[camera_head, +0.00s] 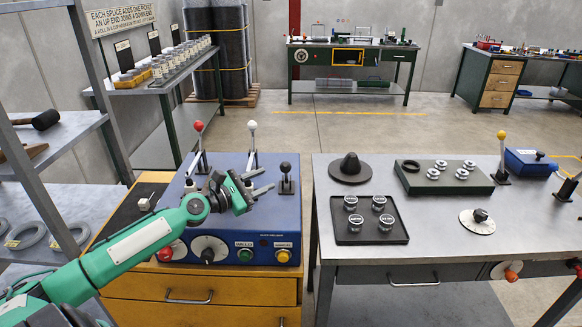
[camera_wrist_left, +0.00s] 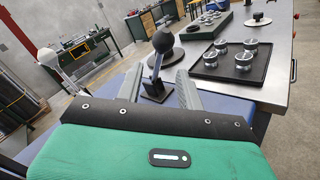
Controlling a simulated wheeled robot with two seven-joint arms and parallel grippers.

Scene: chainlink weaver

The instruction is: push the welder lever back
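The welder (camera_head: 265,220) is a blue box on a yellow cabinet. It carries a red-knobbed lever (camera_head: 199,126), a white-knobbed lever (camera_head: 252,126) and a black-knobbed lever (camera_head: 286,168); which one is the task's lever is not marked. My left gripper (camera_head: 261,182) is above the box, left of the short black lever, fingers pointing at it. In the left wrist view my left gripper (camera_wrist_left: 158,90) is open and empty. The black knob (camera_wrist_left: 163,42) shows in line with the gap, apparently beyond the fingertips; contact cannot be told. The white knob (camera_wrist_left: 47,57) is left of the fingers. My right gripper is not in view.
A shelf rack (camera_head: 70,130) stands left. Floor is clear behind the table.

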